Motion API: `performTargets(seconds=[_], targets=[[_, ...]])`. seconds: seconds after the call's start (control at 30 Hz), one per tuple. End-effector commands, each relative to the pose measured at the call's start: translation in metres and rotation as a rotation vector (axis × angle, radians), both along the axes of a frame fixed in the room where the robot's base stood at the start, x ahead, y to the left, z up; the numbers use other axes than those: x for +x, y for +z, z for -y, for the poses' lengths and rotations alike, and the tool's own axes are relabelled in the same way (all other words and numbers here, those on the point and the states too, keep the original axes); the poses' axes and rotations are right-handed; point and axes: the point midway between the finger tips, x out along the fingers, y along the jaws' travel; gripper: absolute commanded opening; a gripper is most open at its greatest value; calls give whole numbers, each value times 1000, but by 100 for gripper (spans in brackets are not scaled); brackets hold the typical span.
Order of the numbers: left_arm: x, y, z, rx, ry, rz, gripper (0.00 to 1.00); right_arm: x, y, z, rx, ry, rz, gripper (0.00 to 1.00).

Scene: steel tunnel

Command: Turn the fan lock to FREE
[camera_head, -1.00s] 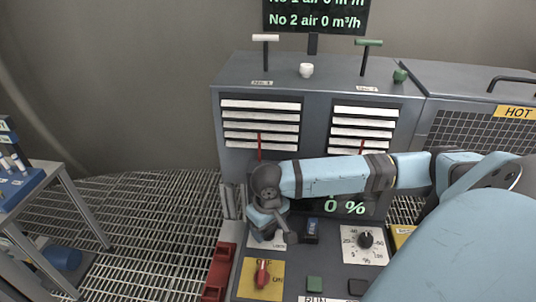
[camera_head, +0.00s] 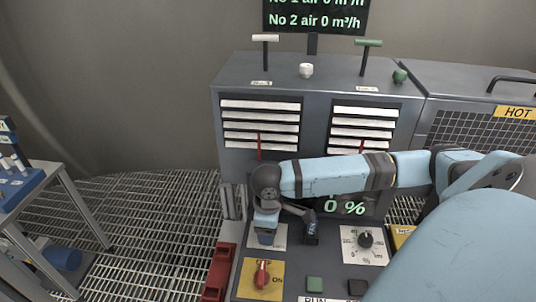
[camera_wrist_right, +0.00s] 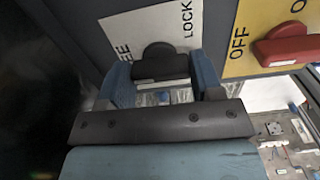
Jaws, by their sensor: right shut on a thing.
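The fan lock is a black knob (camera_wrist_right: 160,66) on a white plate (camera_wrist_right: 128,25) in the right wrist view. The plate's visible lettering is "LOCK" at the right and the end of "FREE" at the left. My right gripper (camera_wrist_right: 162,80) is shut on the knob, a blue finger on each side. In the head view the right gripper (camera_head: 267,236) points down over the plate (camera_head: 281,238) and hides the knob. Which word the knob points to cannot be told. My left gripper is not in view.
A red switch (camera_head: 262,274) on a yellow OFF/ON plate lies just in front. A dial (camera_head: 365,240) and green button (camera_head: 314,284) are to the right. The display (camera_head: 346,206) reads 0 %.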

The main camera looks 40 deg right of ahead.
Motion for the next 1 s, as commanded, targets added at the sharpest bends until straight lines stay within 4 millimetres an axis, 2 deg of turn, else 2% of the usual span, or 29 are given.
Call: performTargets(seconds=[0.6,0.63,0.73,1.0], targets=[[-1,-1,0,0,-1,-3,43,1,1,0,1,44,4,36],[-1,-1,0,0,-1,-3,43,1,1,0,1,44,4,62],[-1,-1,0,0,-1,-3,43,1,1,0,1,43,3,85],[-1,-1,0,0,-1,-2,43,0,1,0,1,43,2,85]])
